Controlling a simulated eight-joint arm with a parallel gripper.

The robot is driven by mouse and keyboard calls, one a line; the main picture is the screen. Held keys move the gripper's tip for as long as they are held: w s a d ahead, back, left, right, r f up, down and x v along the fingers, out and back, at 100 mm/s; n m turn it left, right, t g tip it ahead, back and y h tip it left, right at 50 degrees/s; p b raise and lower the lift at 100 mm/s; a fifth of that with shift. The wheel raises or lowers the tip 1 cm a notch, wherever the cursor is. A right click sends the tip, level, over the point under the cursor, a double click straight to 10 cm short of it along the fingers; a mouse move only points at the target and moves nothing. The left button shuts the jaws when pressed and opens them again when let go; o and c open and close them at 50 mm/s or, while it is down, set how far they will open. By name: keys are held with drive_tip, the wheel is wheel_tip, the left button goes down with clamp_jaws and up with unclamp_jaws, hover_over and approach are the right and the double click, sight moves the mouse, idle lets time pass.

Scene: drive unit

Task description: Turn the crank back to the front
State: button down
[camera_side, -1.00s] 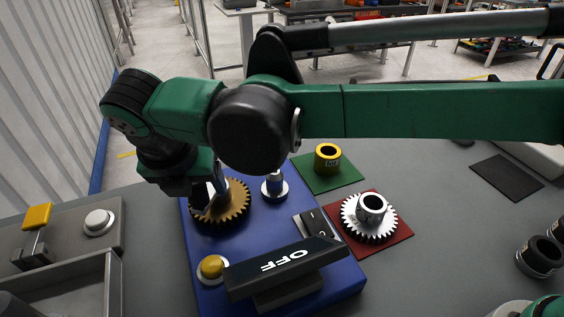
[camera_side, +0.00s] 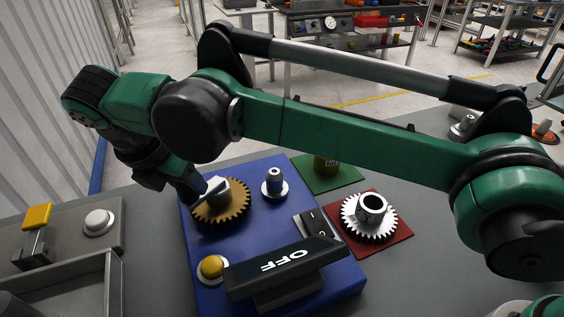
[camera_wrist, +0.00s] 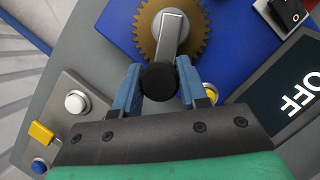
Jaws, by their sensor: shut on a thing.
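The crank (camera_side: 212,190) is a pale metal arm on top of the bronze gear (camera_side: 236,207), which sits at the left of the blue base plate. In the wrist view the crank arm (camera_wrist: 172,38) runs from the gear (camera_wrist: 147,22) toward me and ends in a round black knob (camera_wrist: 159,82). My gripper (camera_wrist: 159,88) is shut on the knob, with one blue finger on each side. In the side view my gripper (camera_side: 192,196) is at the left edge of the gear, and the knob is hidden by it.
A silver gear (camera_side: 358,226) lies on a red mat.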

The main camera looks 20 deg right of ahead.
drive_tip(key=shift+w, duration=0.1)
idle(0.3)
drive_tip(key=shift+c, duration=2.4)
unclamp_jaws()
